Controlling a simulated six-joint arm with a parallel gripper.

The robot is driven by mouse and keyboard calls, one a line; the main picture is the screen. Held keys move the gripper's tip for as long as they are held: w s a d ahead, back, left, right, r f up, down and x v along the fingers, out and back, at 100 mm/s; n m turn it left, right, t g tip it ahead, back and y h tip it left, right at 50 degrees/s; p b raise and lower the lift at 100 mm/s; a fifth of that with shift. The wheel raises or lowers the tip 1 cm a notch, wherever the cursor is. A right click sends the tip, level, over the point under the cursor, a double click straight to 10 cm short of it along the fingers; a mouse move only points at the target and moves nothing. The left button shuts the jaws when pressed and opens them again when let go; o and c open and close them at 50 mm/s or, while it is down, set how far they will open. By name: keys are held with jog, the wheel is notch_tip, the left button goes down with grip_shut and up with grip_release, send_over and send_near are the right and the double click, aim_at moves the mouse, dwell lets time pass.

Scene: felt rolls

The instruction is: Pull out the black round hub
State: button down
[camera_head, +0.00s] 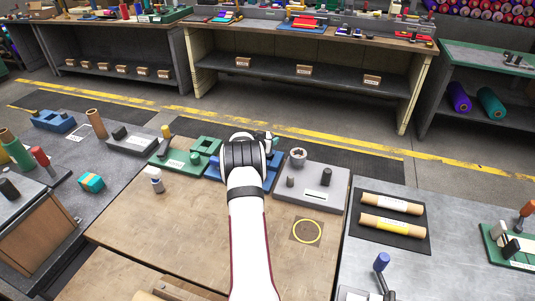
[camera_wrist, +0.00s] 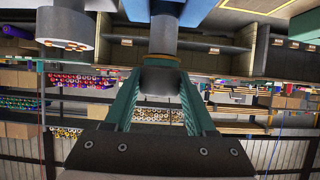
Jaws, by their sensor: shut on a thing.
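My gripper (camera_head: 247,156) is over the blue fixture (camera_head: 268,183) on the wooden bench. My own arm hides the fingertips in the head view. In the wrist view the two green fingers of my gripper (camera_wrist: 160,82) are closed on a dark round piece, which I take for the black round hub (camera_wrist: 161,84). A blue-grey cylinder (camera_wrist: 166,28) with a brownish band stands in line directly beyond it. I cannot tell whether the hub is still seated in that cylinder or clear of it.
Right of my gripper, a grey plate (camera_head: 309,201) carries a grey cup (camera_head: 298,156), a black cylinder (camera_head: 326,177) and a small dark peg (camera_head: 290,181). A green fixture (camera_head: 180,160) stands to the left. The front of the wooden bench (camera_head: 170,225) is mostly clear.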

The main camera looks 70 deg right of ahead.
jog(key=shift+r, duration=2.15)
